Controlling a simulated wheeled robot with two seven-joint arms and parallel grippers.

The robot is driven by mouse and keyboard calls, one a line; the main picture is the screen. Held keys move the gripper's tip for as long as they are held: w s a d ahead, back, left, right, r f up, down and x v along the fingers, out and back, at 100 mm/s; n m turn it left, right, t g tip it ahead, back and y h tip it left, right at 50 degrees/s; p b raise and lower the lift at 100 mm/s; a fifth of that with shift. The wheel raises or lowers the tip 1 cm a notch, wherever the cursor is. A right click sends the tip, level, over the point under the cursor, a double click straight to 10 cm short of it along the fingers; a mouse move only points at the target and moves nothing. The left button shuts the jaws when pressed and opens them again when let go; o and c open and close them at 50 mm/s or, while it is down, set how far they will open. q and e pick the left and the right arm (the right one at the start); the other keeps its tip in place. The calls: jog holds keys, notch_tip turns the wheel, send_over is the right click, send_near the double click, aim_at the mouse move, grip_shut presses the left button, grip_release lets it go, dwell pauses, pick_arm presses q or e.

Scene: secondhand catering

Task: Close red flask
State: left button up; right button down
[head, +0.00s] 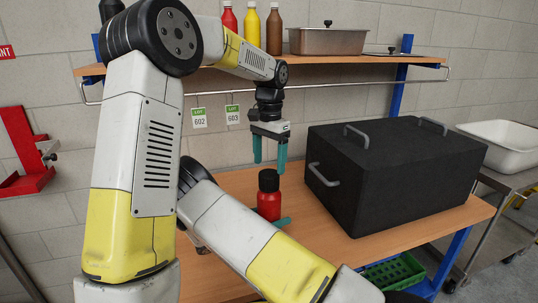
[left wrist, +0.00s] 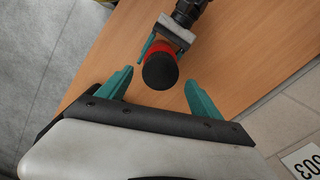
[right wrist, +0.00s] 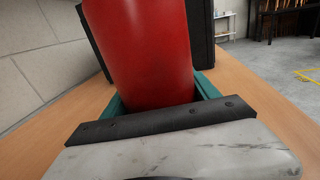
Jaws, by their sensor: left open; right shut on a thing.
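The red flask (head: 269,204) stands upright on the wooden table, with a black cap (head: 268,180) on its top. My right gripper (head: 281,221) is shut on the flask's body; its red side fills the middle of the right wrist view (right wrist: 140,50). My left gripper (head: 270,165) is open and empty, pointing down above and slightly behind the cap in the head view. In the left wrist view the black cap (left wrist: 160,71) lies between and beyond the open fingers, not touching them. Whether the cap is screwed tight cannot be told.
A large black box (head: 395,175) with metal handles stands on the table (head: 420,228) just right of the flask. A shelf (head: 340,57) above holds several bottles and a metal pan (head: 327,41). A white basin (head: 500,145) is at the right.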

aim_at(269, 173)
pick_arm(q)
jog(key=n, duration=0.2)
jog(key=r+n, duration=0.1)
jog(key=n, duration=0.5)
jog(key=shift+r, duration=0.35)
jog(key=shift+f, duration=4)
jog(key=c, duration=1.5)
jog(key=o, duration=1.7)
jog(key=shift+c, duration=0.2)
jog(key=shift+w+r, duration=0.1)
jog(key=shift+r, duration=0.05)
notch_tip(269, 173, up, 12)
